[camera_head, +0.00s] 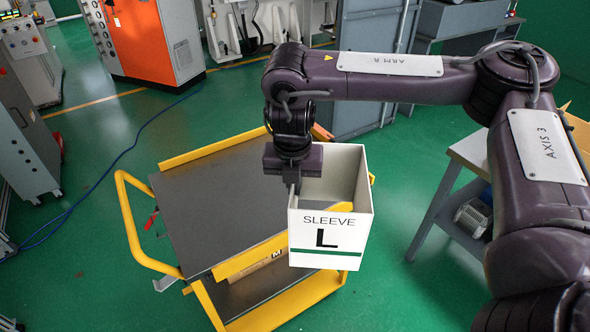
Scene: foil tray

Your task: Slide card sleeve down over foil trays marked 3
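A white card sleeve (329,231), marked "SLEEVE L" with a green stripe, hangs upright at the right edge of the cart top, with an open upper end. My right gripper (292,186) points down at the sleeve's left wall and appears shut on its upper edge. The fingertips are partly hidden by the wall. The sleeve looks held in the air, but its height over the cart is hard to tell. No foil trays marked 3 show; the sleeve and my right arm hide part of the scene. My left gripper is out of view.
The yellow-railed cart (205,205) has a bare dark top left of the sleeve. A carton marked M (272,258) sits below it. A grey bench (468,150) stands at right, partly behind my arm.

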